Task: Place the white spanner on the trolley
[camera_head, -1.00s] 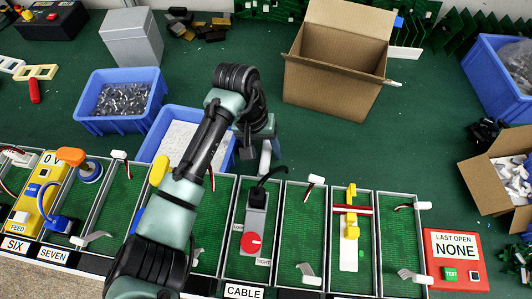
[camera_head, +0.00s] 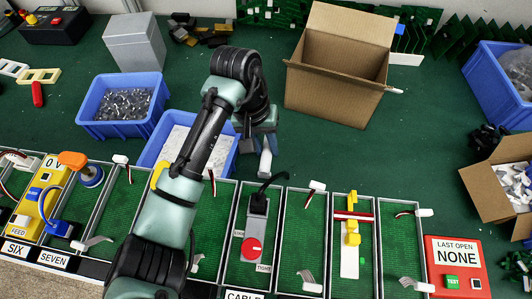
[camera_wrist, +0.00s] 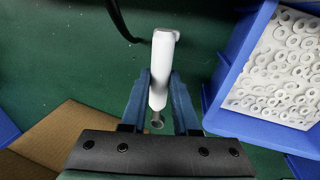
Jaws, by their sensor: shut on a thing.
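My gripper (camera_head: 262,140) is above the green bench, just right of the bin of white washers. Its blue fingers, also in the wrist view (camera_wrist: 160,102), are shut on a white, rod-like piece (camera_wrist: 160,72) with a grey end, which I take to be the white spanner. The white piece sticks out past the fingertips. In the head view its lower part (camera_head: 265,163) hangs below the gripper, toward the row of panels. I cannot make out a trolley in either view.
Behind the gripper stands an open cardboard box (camera_head: 330,95). Blue bins (camera_head: 85,125) stand left, and one of washers (camera_wrist: 262,128) is close beside the gripper. A row of framed green panels with switches (camera_head: 302,245) runs along the front.

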